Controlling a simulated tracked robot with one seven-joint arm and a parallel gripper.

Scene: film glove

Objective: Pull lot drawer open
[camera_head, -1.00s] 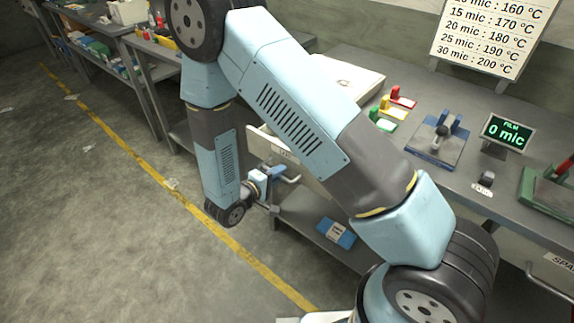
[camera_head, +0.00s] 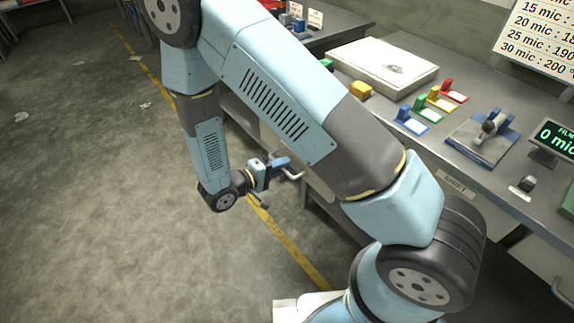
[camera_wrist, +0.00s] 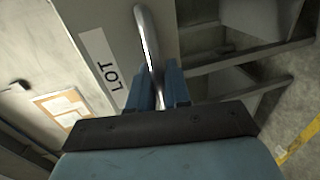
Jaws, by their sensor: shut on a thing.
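The lot drawer shows in the wrist view as a pale front (camera_wrist: 128,62) with a white label reading LOT. Its curved metal handle (camera_wrist: 148,42) runs down between the fingers of my gripper (camera_wrist: 160,92). The fingers are shut on this handle. In the head view my gripper (camera_head: 284,166) is at the handle (camera_head: 293,177), low beside the bench front. My arm hides most of the drawer in that view, so I cannot tell how far out it stands.
The grey bench (camera_head: 425,72) carries a large pale box (camera_head: 382,66), several coloured pieces, a blue device (camera_head: 484,136) and a film display (camera_head: 557,138). Open concrete floor (camera_head: 90,210) lies left of my arm, with a yellow line (camera_head: 285,242).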

